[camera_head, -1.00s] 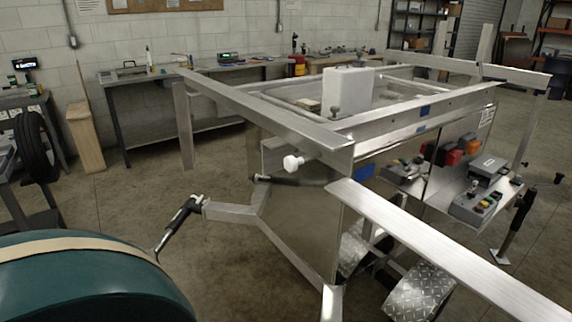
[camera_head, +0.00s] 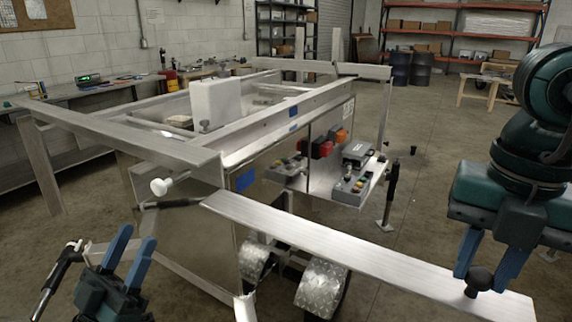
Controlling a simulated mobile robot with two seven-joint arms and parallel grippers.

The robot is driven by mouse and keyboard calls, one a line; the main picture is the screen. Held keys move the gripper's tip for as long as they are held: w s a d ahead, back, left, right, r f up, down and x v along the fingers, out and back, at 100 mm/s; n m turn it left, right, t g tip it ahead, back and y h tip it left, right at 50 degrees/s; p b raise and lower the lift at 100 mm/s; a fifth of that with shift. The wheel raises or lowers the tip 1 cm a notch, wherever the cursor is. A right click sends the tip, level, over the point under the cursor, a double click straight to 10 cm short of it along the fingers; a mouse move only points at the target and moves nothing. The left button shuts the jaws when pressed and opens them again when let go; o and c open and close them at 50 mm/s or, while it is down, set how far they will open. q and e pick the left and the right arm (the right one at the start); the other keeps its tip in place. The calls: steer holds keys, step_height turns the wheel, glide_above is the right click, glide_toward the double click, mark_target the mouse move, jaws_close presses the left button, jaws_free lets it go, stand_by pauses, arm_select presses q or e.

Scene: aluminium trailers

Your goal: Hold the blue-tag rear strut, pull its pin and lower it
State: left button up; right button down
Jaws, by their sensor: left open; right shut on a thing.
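An aluminium trailer frame (camera_head: 200,158) fills the middle of the head view. A blue tag (camera_head: 247,180) sits on its near corner panel. A long flat aluminium bar (camera_head: 330,243) runs from below that corner to the lower right; I cannot tell whether it is the blue-tag strut. My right gripper (camera_head: 479,283) points down at the bar's far right end, its fingers shut on a black knob (camera_head: 478,278) there. My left gripper (camera_head: 132,246) is at the lower left, blue fingers pointing up, open and empty. A white knob (camera_head: 160,186) on a rod sticks out left of the corner.
A black-gripped leg (camera_head: 388,195) stands on a foot plate right of the trailer. Another black-gripped handle (camera_head: 62,268) is left of my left gripper. Control boxes (camera_head: 350,188) sit on a side shelf. Diamond-plate fenders (camera_head: 322,289) lie under the bar.

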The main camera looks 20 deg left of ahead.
mark_target(155, 191)
arm_select(q)
steer(key=x, duration=1.2)
steer(key=shift+s+r, duration=0.2)
steer(key=shift+r, duration=0.15)
steer(key=shift+c, duration=0.3)
jaws_close()
